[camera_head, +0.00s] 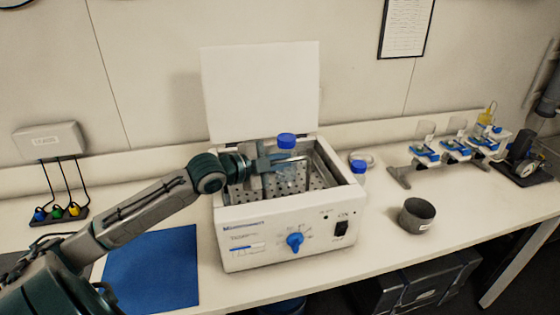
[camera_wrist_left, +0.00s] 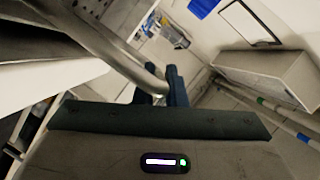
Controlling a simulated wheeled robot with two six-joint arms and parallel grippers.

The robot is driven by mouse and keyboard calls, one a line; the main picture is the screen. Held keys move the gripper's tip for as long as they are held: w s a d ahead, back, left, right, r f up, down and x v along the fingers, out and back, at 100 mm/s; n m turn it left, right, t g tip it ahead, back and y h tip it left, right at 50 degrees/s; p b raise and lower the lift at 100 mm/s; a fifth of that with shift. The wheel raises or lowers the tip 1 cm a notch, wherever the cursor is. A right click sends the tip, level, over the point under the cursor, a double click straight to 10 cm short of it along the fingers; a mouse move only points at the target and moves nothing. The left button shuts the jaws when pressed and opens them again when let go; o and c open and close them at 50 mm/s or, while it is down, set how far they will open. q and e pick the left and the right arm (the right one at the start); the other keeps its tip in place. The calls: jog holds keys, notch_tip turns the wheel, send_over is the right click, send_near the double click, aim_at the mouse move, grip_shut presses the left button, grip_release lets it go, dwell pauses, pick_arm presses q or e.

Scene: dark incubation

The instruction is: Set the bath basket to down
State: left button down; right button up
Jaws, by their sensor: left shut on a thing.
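The white water bath (camera_head: 290,238) stands on the bench with its lid (camera_head: 262,95) upright. The perforated metal bath basket (camera_head: 316,178) is inside the bath opening and holds a clear bottle with a blue cap (camera_head: 286,140). Its metal handle bar (camera_head: 292,159) runs near the top of the opening. My left gripper (camera_head: 268,163) reaches over the bath from the left and is shut on this handle. In the left wrist view the bar (camera_wrist_left: 128,52) runs to the fingers (camera_wrist_left: 170,85). How high the basket hangs is hard to tell. My right gripper is out of view.
A blue mat (camera_head: 152,268) lies left of the bath. A grey cup (camera_head: 417,215) and another blue-capped bottle (camera_head: 358,170) are to its right. A row of small instruments (camera_head: 455,148) stands farther right. The blue dial (camera_head: 295,240) is on the bath's front.

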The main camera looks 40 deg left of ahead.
pick_arm(q)
notch_tip(320, 180, down, 2)
jog(key=shift+f+b, duration=0.2)
jog(key=shift+b, duration=0.4)
jog(key=c, duration=1.6)
grip_release()
jog(key=shift+w, duration=0.1)
jog(key=shift+o, duration=0.6)
jog(key=shift+w, duration=0.2)
